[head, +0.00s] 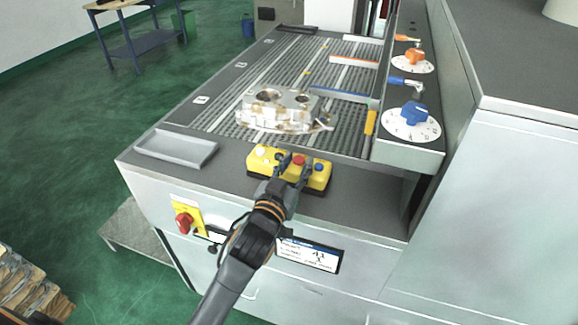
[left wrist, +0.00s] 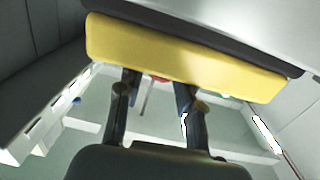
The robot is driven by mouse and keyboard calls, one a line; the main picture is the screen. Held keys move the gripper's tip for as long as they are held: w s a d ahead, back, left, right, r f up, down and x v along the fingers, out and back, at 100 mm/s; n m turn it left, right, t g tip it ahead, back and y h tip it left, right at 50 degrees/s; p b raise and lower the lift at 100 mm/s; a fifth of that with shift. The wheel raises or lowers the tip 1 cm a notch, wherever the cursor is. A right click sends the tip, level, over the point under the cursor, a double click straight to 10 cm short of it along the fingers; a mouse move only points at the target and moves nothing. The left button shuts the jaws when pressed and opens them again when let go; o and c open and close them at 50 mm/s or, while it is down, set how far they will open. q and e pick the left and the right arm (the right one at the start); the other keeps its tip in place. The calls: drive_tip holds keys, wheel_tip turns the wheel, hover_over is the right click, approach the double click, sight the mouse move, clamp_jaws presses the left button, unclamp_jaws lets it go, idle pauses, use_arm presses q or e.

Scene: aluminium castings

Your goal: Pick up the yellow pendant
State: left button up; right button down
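The yellow pendant (head: 262,161) lies on the dark front ledge of the machine in the head view. It is a long box with white, red and blue buttons. My left gripper (head: 293,169) is at the pendant, its two fingers apart over the box on either side of the red button. In the left wrist view the pendant (left wrist: 190,52) is a broad yellow band across the top. The fingers of the gripper (left wrist: 156,84) reach up to its edge, and their tips are hidden there. I cannot tell whether they touch it. My right gripper is not in view.
Behind the pendant, an aluminium casting (head: 278,112) sits on the ribbed bed. A grey tray (head: 176,148) lies left on the ledge. Right stands a panel with a blue dial knob (head: 413,113) and an orange one (head: 414,57). A red switch (head: 184,221) is on the front.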

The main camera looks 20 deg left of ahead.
use_arm(q)
drive_tip(key=shift+s, duration=0.1)
clamp_jaws()
drive_tip(key=shift+r, duration=0.7)
drive_tip(key=r, duration=0.1)
drive_tip(key=r+b, duration=0.1)
drive_tip(key=r, duration=0.1)
drive_tip(key=shift+s+a, duration=0.1)
drive_tip(key=shift+s, duration=0.25)
drive_tip(key=s+a+r+p, duration=0.2)
drive_tip(key=s+r+p, duration=0.7)
drive_tip(key=s, duration=0.4)
drive_tip(key=shift+p, duration=0.6)
